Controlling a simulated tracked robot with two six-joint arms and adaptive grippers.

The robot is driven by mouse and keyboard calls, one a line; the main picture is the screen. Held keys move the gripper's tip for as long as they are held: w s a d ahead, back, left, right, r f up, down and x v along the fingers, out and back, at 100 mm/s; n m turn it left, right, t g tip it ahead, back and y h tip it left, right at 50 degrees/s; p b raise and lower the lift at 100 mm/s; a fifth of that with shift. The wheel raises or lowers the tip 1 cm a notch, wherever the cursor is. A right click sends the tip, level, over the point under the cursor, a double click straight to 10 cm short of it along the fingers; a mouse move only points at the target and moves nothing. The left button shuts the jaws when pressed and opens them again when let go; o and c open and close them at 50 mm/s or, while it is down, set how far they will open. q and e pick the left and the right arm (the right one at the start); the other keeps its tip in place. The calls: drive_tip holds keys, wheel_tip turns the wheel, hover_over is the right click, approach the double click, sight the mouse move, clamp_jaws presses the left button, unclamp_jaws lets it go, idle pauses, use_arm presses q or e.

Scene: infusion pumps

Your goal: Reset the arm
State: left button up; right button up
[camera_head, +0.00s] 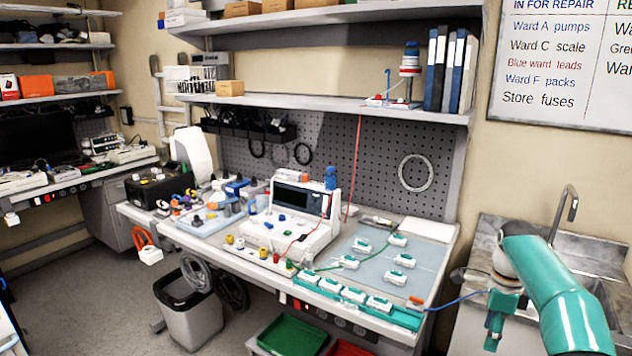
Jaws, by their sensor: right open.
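My right arm (555,290) is teal and comes in from the lower right, in front of the steel sink. My right gripper (494,338) hangs below its wrist, pointing down, with its fingers open; I see nothing between them. It is to the right of the workbench and apart from it. My left gripper is not in view. Several small white and teal pump units (353,295) stand in a row along a teal strip at the bench's front edge, and more lie on the pale blue mat (375,270).
A white test instrument (292,232) with a dark screen stands mid-bench. A blue lead (455,300) runs from the bench's right corner towards my right wrist. The sink tap (566,205) rises behind the arm. A grey bin (190,310) and green tray (290,336) are below.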

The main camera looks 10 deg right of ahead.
drive_tip(key=s+a+f+n+g+y, duration=0.15)
drive_tip(key=s+a+f+n, duration=0.3)
drive_tip(key=a+f, duration=0.65)
drive_tip(key=s+a+f+n+g+y, duration=0.15)
drive_tip(key=s+a+f+n, duration=0.3)
drive_tip(key=a+f, duration=0.65)
drive_tip(key=s+a+f+n+t, duration=0.2)
drive_tip(key=s+a+f+n, duration=0.2)
drive_tip(key=s+n, duration=0.3)
drive_tip(key=s+a+f+n+t, duration=0.2)
drive_tip(key=s+a+f+n, duration=0.3)
drive_tip(key=s, duration=0.4)
drive_tip(key=shift+s+a+f+n+y, duration=0.25)
drive_tip(key=shift+a+n+y, duration=0.15)
drive_tip(key=shift+a+n, duration=0.65)
